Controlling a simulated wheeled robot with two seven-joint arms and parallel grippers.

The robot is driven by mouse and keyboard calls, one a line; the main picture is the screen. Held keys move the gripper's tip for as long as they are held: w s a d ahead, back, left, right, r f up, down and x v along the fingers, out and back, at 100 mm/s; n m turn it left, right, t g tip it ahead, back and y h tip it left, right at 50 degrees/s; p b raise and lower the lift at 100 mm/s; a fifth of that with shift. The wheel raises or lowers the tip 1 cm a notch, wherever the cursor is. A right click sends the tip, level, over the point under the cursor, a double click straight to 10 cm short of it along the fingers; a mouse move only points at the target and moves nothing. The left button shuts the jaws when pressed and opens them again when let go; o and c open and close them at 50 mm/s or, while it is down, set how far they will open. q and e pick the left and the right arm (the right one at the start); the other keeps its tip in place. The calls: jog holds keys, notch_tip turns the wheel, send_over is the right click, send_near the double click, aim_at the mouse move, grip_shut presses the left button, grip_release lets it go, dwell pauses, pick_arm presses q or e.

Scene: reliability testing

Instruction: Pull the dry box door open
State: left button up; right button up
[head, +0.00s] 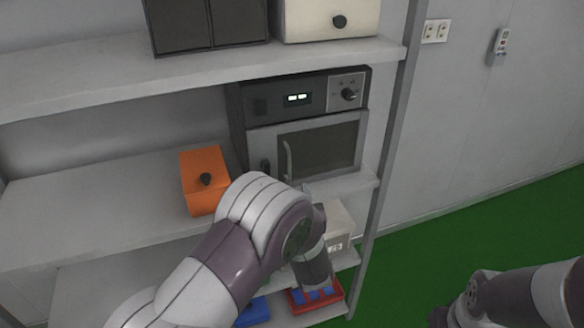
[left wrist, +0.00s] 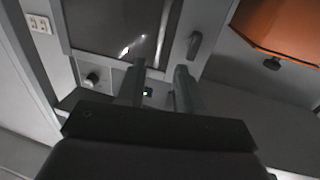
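The dry box (head: 237,105) stands on the middle shelf, with a lit display and a dial on its top panel. Its door (head: 318,148) has a dark window and looks shut. A pale vertical bar handle (head: 287,160) is on the door's left side; the handle (left wrist: 167,35) also shows in the left wrist view. My left gripper (left wrist: 160,69) is open, its two fingers apart. The handle's end shows between the fingertips there; I cannot tell whether they surround it. In the head view my left arm hides the fingers. My right arm (head: 515,298) is low at the right, its fingers not clear.
A black latch (head: 265,167) sits left of the handle. An orange box (head: 205,178) stands left of the dry box. A red tray (head: 322,308) with blue pieces is on the shelf below. A shelf post (head: 392,130) stands right. The green floor is clear.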

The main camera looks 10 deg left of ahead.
aim_at(290, 167)
pick_arm(q)
jog(key=p+x, duration=0.1)
jog(key=x, duration=0.8)
jog(key=shift+w+a, duration=0.15)
jog(key=shift+w, duration=0.15)
grip_shut()
dwell(0.8)
